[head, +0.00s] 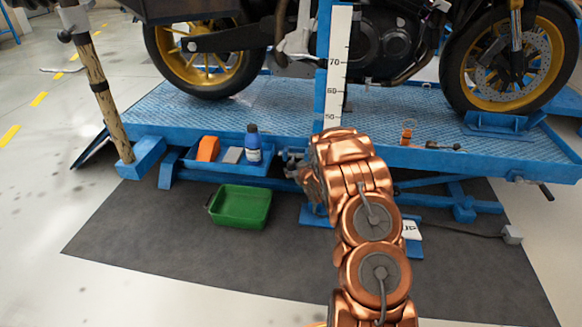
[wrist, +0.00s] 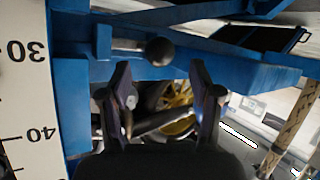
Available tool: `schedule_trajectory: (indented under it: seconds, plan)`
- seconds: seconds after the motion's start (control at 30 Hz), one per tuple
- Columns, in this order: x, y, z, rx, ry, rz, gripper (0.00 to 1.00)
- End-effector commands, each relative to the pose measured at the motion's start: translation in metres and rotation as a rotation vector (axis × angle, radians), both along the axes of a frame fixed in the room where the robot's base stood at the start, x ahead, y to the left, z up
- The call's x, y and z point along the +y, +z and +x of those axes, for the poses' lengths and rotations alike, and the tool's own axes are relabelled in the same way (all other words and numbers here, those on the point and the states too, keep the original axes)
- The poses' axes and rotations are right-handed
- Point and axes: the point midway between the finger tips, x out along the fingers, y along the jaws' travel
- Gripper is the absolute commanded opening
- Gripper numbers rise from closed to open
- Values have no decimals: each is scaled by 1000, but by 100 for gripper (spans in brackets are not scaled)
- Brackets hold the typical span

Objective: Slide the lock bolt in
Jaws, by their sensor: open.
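The lock bolt (wrist: 127,44) shows in the wrist view as a short grey rod with a dark round knob (wrist: 160,51). It sits against the blue lift frame (wrist: 75,45), beside the upright scale. My gripper (wrist: 159,70) is open, with one finger on each side of the knob's line. The knob appears just beyond the fingertips, centred in the gap, with no visible contact. In the head view my gripper (head: 297,166) is beside the lift's near edge, partly hidden by my copper arm. The bolt cannot be made out there.
A white scale (head: 339,65) stands upright at the lift platform (head: 290,117), which carries a motorcycle (head: 390,40). A blue tray (head: 228,168) with a bottle (head: 253,143) is left of my gripper. A green bin (head: 240,207) is on the dark mat (head: 150,235). The front mat is mostly clear.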

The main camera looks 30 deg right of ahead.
Motion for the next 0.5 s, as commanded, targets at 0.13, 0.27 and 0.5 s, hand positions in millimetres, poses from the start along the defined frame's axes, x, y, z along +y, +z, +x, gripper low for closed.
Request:
schedule_trajectory:
  seconds: [0.13, 0.27, 0.5]
  plan:
    - [-3, -8, 17, -4, 1, 0, 63]
    - [-5, -15, 30, -1, 1, 1, 63]
    - [-10, -21, 47, 1, -1, 1, 63]
